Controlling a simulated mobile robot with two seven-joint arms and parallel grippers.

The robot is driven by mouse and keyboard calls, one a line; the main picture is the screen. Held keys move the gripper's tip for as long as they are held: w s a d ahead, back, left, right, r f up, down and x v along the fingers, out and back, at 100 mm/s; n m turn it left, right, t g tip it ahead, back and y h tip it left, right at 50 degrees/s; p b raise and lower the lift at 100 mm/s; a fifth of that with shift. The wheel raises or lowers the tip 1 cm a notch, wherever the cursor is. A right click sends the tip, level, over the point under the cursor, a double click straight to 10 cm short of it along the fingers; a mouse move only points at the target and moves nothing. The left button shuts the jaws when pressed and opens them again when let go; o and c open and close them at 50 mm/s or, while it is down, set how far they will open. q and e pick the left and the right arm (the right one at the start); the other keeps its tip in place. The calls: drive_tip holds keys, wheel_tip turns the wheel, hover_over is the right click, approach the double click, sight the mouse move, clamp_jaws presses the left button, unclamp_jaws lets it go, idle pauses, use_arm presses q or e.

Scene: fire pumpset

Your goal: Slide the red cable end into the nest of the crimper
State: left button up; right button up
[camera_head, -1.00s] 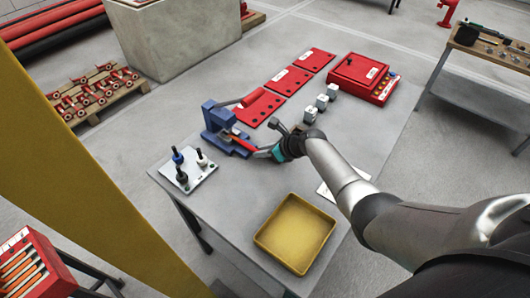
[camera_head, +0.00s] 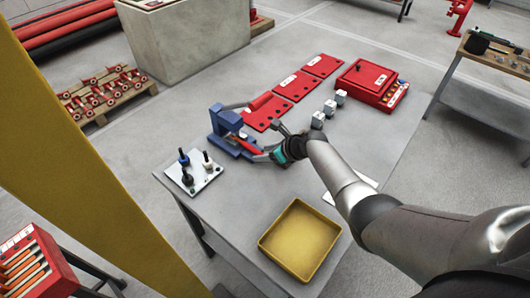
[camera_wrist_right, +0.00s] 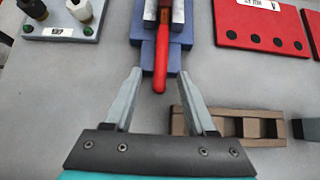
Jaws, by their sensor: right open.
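The blue crimper (camera_head: 226,124) stands on the grey table with its red-gripped lever (camera_head: 262,101) reaching back right. The red cable end (camera_wrist_right: 161,55) lies lengthwise along the crimper's stepped blue base (camera_wrist_right: 147,56), its rounded near tip towards my gripper. Its far end runs in between the crimper's upright parts, and I cannot tell how deep it sits. My right gripper (camera_wrist_right: 160,75) is open, its two fingers spread to either side of the cable's near tip, with gaps on both sides. In the head view my right gripper (camera_head: 264,153) is just right of the crimper. My left gripper is not in view.
A brown slotted block (camera_wrist_right: 228,125) lies close to the right finger. A white plate with black and blue posts (camera_head: 196,174) is left of the crimper. Red plates (camera_head: 293,85), a red box (camera_head: 366,82) and small grey blocks (camera_head: 329,108) stand behind. A yellow tray (camera_head: 300,240) is in front.

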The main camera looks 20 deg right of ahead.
drive_tip(key=shift+s+d+r+p, duration=0.25)
drive_tip(key=shift+s+r+p, duration=0.2)
drive_tip(key=shift+p, duration=0.1)
drive_tip(key=p+v, duration=0.6)
drive_tip(key=v, duration=0.8)
drive_tip(key=shift+p, duration=0.3)
drive_tip(key=shift+s+f, duration=0.15)
